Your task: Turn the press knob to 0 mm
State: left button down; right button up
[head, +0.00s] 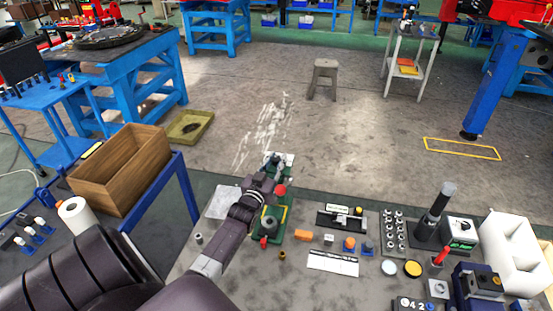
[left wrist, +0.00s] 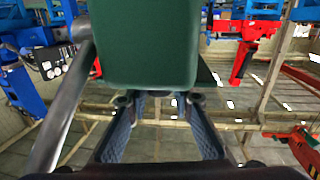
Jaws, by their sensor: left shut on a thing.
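My left gripper (head: 262,182) is at the top of the press. In the left wrist view, the green press body (left wrist: 145,45) fills the upper middle, with a metal rod (left wrist: 65,105) on the left. My left gripper's fingers (left wrist: 158,125) reach in just below the green body, shut on what seems to be the press knob. The knob itself and its scale are hidden. My right gripper is not in view.
A wooden box (head: 122,170) stands at the left. Right of the press are a black gauge block (head: 340,218), a white label card (head: 332,263), a socket tray (head: 394,232), a dark upright cylinder (head: 438,208) and white foam (head: 512,250). Small loose parts lie between.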

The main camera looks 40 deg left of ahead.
pick_arm(q)
jog(key=shift+r, duration=0.1)
dwell(0.3)
jog(key=c, duration=1.7)
grip_release()
jog(key=shift+o, duration=0.2)
jog(key=shift+s+d, duration=0.25)
jog(key=shift+s, duration=0.25)
jog(key=v, duration=1.1)
jog(key=shift+w, duration=0.1)
